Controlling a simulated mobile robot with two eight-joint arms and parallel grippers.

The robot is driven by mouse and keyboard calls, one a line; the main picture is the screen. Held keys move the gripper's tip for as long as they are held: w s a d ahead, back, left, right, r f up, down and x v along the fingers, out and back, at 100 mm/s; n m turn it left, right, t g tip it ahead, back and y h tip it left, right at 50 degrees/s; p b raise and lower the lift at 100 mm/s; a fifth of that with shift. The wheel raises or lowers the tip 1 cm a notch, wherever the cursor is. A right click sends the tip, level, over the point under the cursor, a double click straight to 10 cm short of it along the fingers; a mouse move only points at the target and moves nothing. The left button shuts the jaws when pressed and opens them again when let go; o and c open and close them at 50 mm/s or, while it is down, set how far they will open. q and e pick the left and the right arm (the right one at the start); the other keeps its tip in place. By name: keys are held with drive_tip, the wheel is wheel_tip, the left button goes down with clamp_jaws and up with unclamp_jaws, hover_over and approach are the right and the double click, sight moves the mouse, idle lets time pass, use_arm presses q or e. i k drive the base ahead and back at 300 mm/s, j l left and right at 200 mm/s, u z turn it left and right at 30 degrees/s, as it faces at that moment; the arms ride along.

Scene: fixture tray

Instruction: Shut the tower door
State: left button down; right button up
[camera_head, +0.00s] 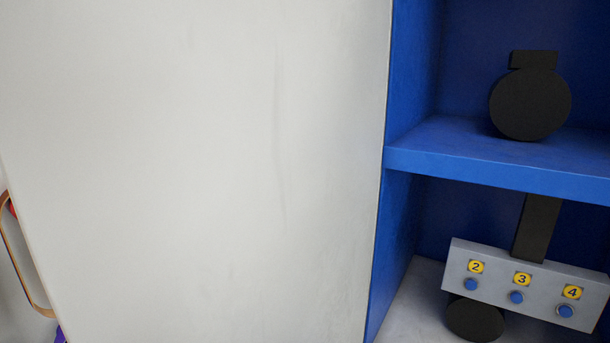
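A large white door panel (200,170) fills the left and middle of the head view. It appears to be the tower door. It stands open beside the blue tower (408,75), whose shelves are exposed at the right. The door's right edge meets the tower's left side wall. The bottom of the door is out of frame. Neither of my grippers shows in this view.
A black round object with a block on top sits on the blue shelf (470,163). Below it is a grey box (500,278) with numbered yellow labels and blue buttons. A thin tan loop (22,275) shows past the door's left edge.

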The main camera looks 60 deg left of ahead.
sight(173, 170)
drive_tip(key=k+l+u, duration=0.1)
drive_tip(key=k, duration=0.25)
drive_tip(key=k+l+u, duration=0.1)
drive_tip(key=k, duration=0.25)
drive_tip(key=k+j+u, duration=0.1)
drive_tip(key=j, duration=0.2)
drive_tip(key=k+j, duration=0.2)
drive_tip(key=k+j+u, duration=0.15)
drive_tip(key=j, duration=0.25)
drive_tip(key=j+u, duration=0.1)
drive_tip(key=j, duration=0.95)
